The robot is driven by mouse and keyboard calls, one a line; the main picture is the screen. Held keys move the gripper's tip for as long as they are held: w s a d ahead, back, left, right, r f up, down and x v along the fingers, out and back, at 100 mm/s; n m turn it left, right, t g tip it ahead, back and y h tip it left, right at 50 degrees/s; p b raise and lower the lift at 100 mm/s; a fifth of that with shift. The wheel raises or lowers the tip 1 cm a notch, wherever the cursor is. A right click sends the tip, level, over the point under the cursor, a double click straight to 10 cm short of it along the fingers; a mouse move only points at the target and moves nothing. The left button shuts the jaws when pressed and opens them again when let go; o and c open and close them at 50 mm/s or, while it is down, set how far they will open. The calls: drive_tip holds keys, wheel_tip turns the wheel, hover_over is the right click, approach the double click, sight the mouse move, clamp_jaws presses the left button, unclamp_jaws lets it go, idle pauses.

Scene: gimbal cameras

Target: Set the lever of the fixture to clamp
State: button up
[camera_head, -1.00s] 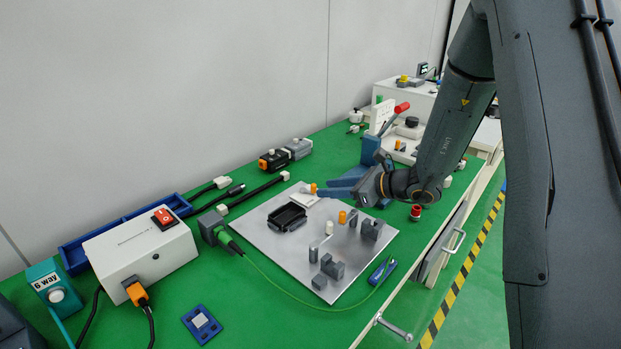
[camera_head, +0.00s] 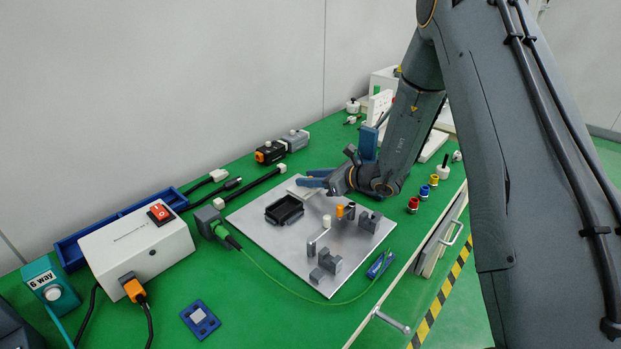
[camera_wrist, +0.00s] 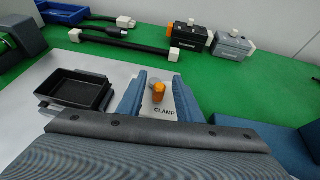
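The fixture is a grey metal plate (camera_head: 255,225) with a black open tray (camera_head: 284,210) and several posts and blocks. In the wrist view, a small lever with an orange knob (camera_wrist: 158,91) stands over a pale label plate marked CLAMP (camera_wrist: 178,106). My gripper (camera_wrist: 157,88) is open, its blue fingers on either side of the lever knob with gaps visible; I cannot tell if either touches. In the head view, my gripper (camera_head: 312,179) is low at the plate's far corner and hides the lever.
A white box with a red switch (camera_head: 160,213) and a blue tray (camera_head: 80,250) stand left. Black connectors (camera_head: 270,152) lie behind the fixture. Grey blocks (camera_head: 328,262), a blue tool (camera_head: 380,265) and coloured cups (camera_head: 413,204) lie near the front edge. A green cable crosses the plate's front.

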clamp_jaws()
drive_tip(key=shift+w+d+n+g+y+b, duration=0.1)
drive_tip(key=shift+w+n+g+y+b, duration=0.15)
drive_tip(key=shift+n+g+y+b, duration=0.35)
unclamp_jaws()
drive_tip(key=shift+s+d, duration=0.1)
drive_tip(key=v, duration=0.7)
drive_tip(key=shift+s+d+r+b, duration=0.15)
drive_tip(key=shift+d+r+b, duration=0.05)
drive_tip(key=shift+r+b, duration=0.2)
